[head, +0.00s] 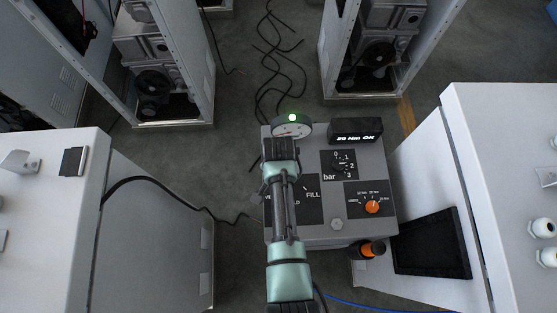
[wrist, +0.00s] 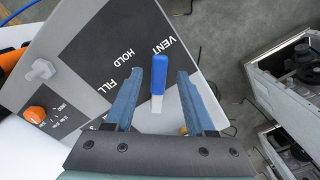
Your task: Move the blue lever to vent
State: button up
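The blue lever (wrist: 158,78) shows in the wrist view, with a blue handle and a pale stem. It stands between the two fingers of my gripper (wrist: 159,74), which is open, with a gap on each side of the lever. Beyond the lever tip, the dark label plate (wrist: 105,45) carries the words FILL, HOLD and VENT. In this view the tip appears near VENT, to the right of HOLD; its exact setting is hard to tell. In the head view my arm hides the lever and part of this plate (head: 312,206).
The grey panel (head: 345,232) also carries a round gauge (head: 291,131) with a green light, a display reading 20 Nm OK (head: 355,131), a bar dial (head: 338,167) and an orange knob (head: 372,207). White cabinets (head: 45,230) stand left and right; cables lie on the floor.

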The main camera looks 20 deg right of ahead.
notch_tip(320, 180, up, 13)
jog(key=b, duration=0.1)
dwell(0.7)
dwell(0.4)
jog(key=w+r+n+t+h+b, duration=0.1)
jog(key=w+r+n+t+b, duration=0.25)
jog(key=w+r+t, duration=0.9)
jog(key=w+a+r+n+t+b, duration=0.1)
jog(key=w+a+r+n+t, duration=0.15)
jog(key=r, duration=0.85)
jog(key=w+a+r+n+t, duration=0.1)
jog(key=w+r, duration=0.2)
jog(key=r, duration=0.8)
jog(key=s+a+r+n+t, duration=0.1)
jog(key=s+r+t, duration=0.2)
jog(key=s+r, duration=0.2)
jog(key=s+a+r+n+t+b, duration=0.1)
jog(key=s+r+t, duration=0.3)
jog(key=r, duration=0.7)
jog(key=s+a+r+n+t+y+b, duration=0.1)
jog(key=s+r+t, duration=0.3)
jog(key=r, duration=0.5)
jog(key=shift+s+a+n, duration=0.7)
jog(key=shift+s+a, duration=0.1)
jog(key=shift+s, duration=0.25)
